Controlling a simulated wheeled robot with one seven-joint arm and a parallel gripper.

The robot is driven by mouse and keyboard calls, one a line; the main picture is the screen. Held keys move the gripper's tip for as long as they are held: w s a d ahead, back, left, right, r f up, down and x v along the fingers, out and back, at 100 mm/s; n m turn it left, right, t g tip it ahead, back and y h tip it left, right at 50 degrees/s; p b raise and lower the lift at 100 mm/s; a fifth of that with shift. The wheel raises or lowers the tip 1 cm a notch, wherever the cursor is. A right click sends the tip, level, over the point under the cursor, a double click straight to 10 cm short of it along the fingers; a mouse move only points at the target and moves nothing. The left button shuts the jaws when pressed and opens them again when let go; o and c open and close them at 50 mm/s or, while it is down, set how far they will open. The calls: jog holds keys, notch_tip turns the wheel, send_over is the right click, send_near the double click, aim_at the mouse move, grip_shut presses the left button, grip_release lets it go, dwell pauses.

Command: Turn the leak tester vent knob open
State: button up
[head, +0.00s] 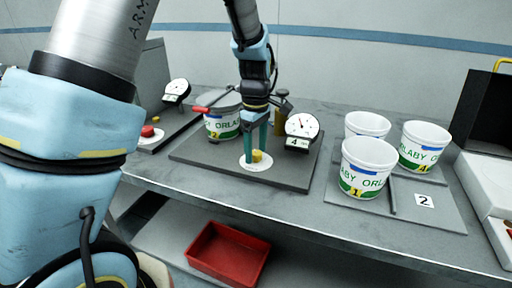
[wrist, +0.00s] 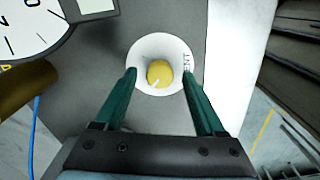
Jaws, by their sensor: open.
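The yellow vent knob (wrist: 159,73) sits on a round white label plate (wrist: 148,49) in the wrist view. A short pale mark shows on the knob's lower left. My gripper (wrist: 160,75) is open, with one green finger on each side of the knob and a visible gap to it on both sides in the picture. In the head view the knob (head: 257,156) shows just beside the fingertips of my gripper (head: 255,155), low over the grey leak tester base (head: 185,152). I cannot tell whether the fingertips touch the plate.
A round gauge (head: 302,126) stands right of my gripper, and a white tub (head: 222,127) behind it on the left. Several white tubs, one at the front (head: 367,170), stand on a grey board at right. A red bin (head: 228,253) is on the lower shelf.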

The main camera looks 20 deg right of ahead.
jog(key=shift+c, duration=0.4)
grip_shut()
